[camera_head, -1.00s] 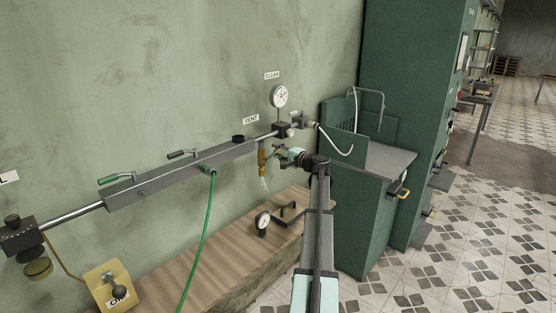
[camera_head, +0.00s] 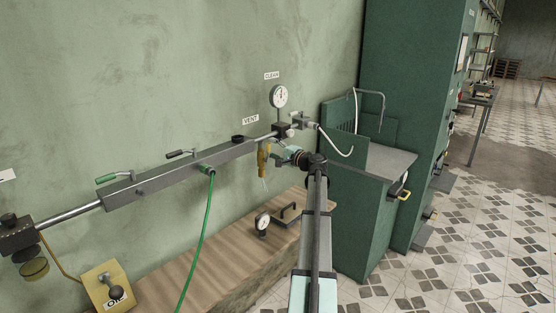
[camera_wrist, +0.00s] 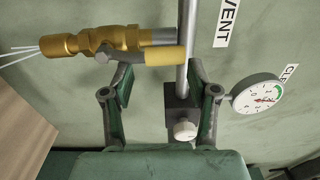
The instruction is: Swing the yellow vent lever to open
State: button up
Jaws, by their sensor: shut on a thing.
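The yellow vent lever (camera_wrist: 165,57) shows in the wrist view as a yellow sleeve on a grey handle, beside a brass valve (camera_wrist: 92,42). My gripper (camera_wrist: 160,68) has its green-padded fingers on either side of the yellow sleeve and is shut on the lever. In the head view the brass valve (camera_head: 263,158) hangs under the right end of the manifold, below the VENT label (camera_head: 251,119). My gripper (camera_head: 279,152) reaches it from the right. The lever is hard to make out there. Thin white streaks (camera_wrist: 18,50) come from the valve's outlet.
A round gauge (camera_head: 280,96) under the CLEAN label stands above the pipe and also shows in the wrist view (camera_wrist: 258,95). A grey manifold (camera_head: 180,172) with a green hose (camera_head: 198,235) runs left. A wooden bench (camera_head: 225,250) lies below; a green cabinet (camera_head: 365,215) stands right.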

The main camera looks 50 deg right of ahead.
jog(key=shift+s+a+f+n+y, duration=0.15)
jog(key=shift+s+a+f+y, duration=0.1)
jog(key=shift+s+a+f, duration=0.25)
jog(key=shift+s+a+f+n+y, duration=0.15)
jog(key=shift+a+f+y, duration=0.15)
jog(key=shift+a, duration=0.4)
jog(key=b, duration=0.1)
send_near(268, 153)
jog(key=shift+w+d+r+h, duration=0.15)
jog(key=shift+w+r, duration=0.2)
jog(key=shift+w, duration=0.2)
jog(key=shift+w+d+r+h, duration=0.1)
jog(key=shift+w+d+r, duration=0.1)
jog(key=shift+w+r, duration=0.25)
jog(key=shift+w+f, duration=0.1)
